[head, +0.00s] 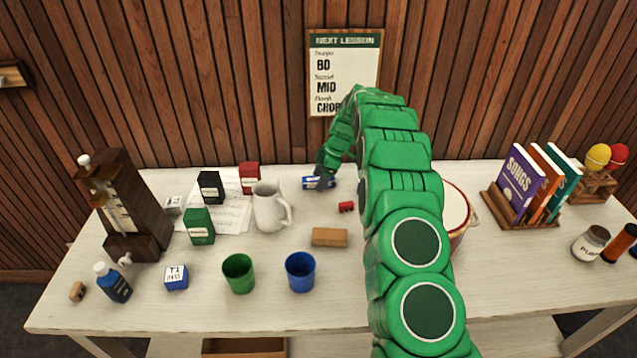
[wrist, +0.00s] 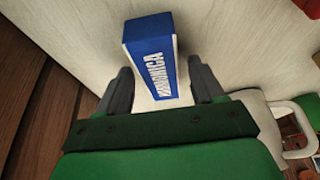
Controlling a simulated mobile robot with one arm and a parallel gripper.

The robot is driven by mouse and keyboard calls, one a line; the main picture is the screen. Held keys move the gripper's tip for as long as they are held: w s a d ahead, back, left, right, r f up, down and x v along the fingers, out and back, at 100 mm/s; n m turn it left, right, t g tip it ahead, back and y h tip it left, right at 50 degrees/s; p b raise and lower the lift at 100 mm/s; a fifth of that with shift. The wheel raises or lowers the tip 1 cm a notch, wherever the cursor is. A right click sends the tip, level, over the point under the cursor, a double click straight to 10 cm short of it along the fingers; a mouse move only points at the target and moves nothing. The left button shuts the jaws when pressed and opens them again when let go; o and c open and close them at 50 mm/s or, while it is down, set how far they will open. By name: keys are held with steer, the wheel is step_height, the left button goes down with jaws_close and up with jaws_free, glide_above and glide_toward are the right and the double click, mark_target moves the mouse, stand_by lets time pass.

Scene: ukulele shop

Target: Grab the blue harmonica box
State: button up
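The blue harmonica box (wrist: 151,60) has white lettering and lies on the white table near the back wall. In the head view the box (head: 312,182) shows beside my gripper (head: 322,176), which covers part of it. In the wrist view my gripper (wrist: 157,85) is open. Its two dark fingers stand on either side of the near end of the box, with a gap visible at each side. The far end of the box reaches out past the fingertips.
A white pitcher (head: 267,207) stands left of the box. A small red object (head: 346,207) and a brown block (head: 329,237) lie nearer the front. Green (head: 238,273) and blue (head: 300,272) cups stand at the front. The wood-slat wall (head: 240,80) rises close behind the box.

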mark_target(316, 179)
steer(key=c, duration=0.9)
steer(key=shift+r, duration=1.55)
steer(key=shift+s+r, duration=0.45)
steer(key=shift+r, duration=0.1)
jaws_close()
steer(key=s+d+r, duration=0.1)
steer(key=s+r, duration=0.8)
steer(key=s, duration=0.4)
steer(key=shift+d, duration=0.4)
